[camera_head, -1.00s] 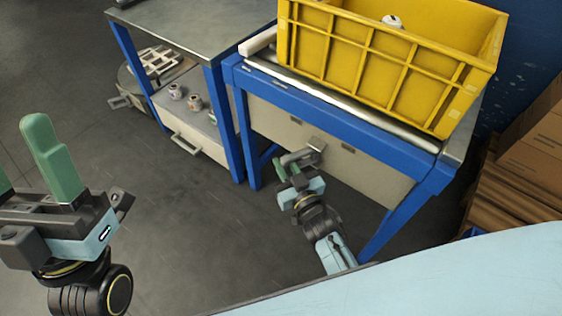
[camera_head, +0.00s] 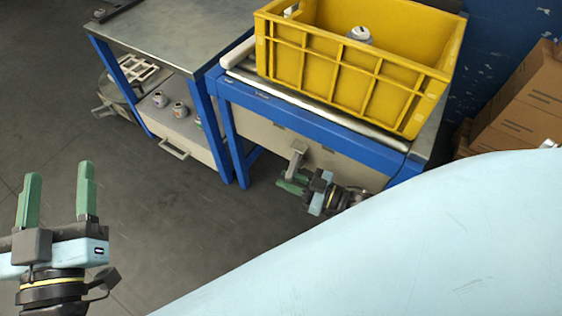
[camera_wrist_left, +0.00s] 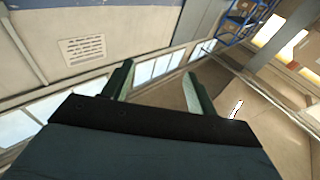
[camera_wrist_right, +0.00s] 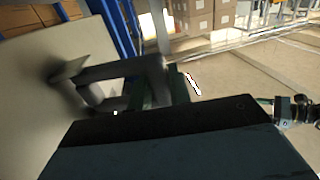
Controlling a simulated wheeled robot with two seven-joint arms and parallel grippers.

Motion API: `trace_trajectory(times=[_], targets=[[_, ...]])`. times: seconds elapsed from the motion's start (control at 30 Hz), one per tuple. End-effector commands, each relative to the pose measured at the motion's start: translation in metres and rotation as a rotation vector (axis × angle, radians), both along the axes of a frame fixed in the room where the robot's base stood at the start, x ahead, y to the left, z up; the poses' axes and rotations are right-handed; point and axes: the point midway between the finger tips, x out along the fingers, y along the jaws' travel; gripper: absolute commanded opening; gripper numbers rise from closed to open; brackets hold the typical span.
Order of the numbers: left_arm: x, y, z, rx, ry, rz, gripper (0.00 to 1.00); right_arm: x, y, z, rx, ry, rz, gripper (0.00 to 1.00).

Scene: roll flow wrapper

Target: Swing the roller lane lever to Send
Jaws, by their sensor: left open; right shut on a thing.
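The roller lane lever (camera_head: 298,152) is a grey handle on the beige front panel below the yellow crate. It hangs downward from its mount. My right gripper (camera_head: 291,184) is shut on the lever's lower end, and its fingers partly hide the grip. In the right wrist view the grey lever (camera_wrist_right: 120,72) crosses between the green fingers, beside the beige panel. My left gripper (camera_head: 57,195) is open and empty at the far left, well away from the lever. In the left wrist view its green fingers (camera_wrist_left: 158,88) stand apart with nothing between them.
A yellow crate (camera_head: 340,82) with a small white-and-grey item inside rests on the blue-framed roller lane (camera_head: 310,122). A metal-topped table (camera_head: 175,38) stands to the left, with several small cans on its lower shelf. Cardboard boxes (camera_head: 515,112) are stacked at right. The floor at left is clear.

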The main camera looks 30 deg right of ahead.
Motion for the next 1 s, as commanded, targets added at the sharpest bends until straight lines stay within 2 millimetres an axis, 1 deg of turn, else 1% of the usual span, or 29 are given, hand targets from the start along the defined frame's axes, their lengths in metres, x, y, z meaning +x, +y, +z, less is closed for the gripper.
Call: trace_trajectory(times=[0.03,0.2,0.4,0.63,1.0], targets=[[0.001,0.001,-0.004,0.01,0.03,0.003,0.58,-0.004,-0.005,0.0,-0.002,0.005,-0.001,0.0],[0.002,0.003,-0.019,0.037,0.118,0.007,0.58,-0.01,-0.012,-0.001,-0.001,0.005,-0.003,0.0],[0.003,0.005,-0.031,0.057,0.185,0.012,0.58,-0.014,-0.019,-0.001,-0.003,0.004,-0.006,0.0],[0.002,0.006,-0.036,0.067,0.216,0.015,0.58,-0.015,-0.023,-0.001,-0.003,0.004,-0.007,0.0],[0.003,0.006,-0.037,0.068,0.22,0.016,0.58,-0.015,-0.024,-0.001,-0.004,0.003,-0.01,0.0]])
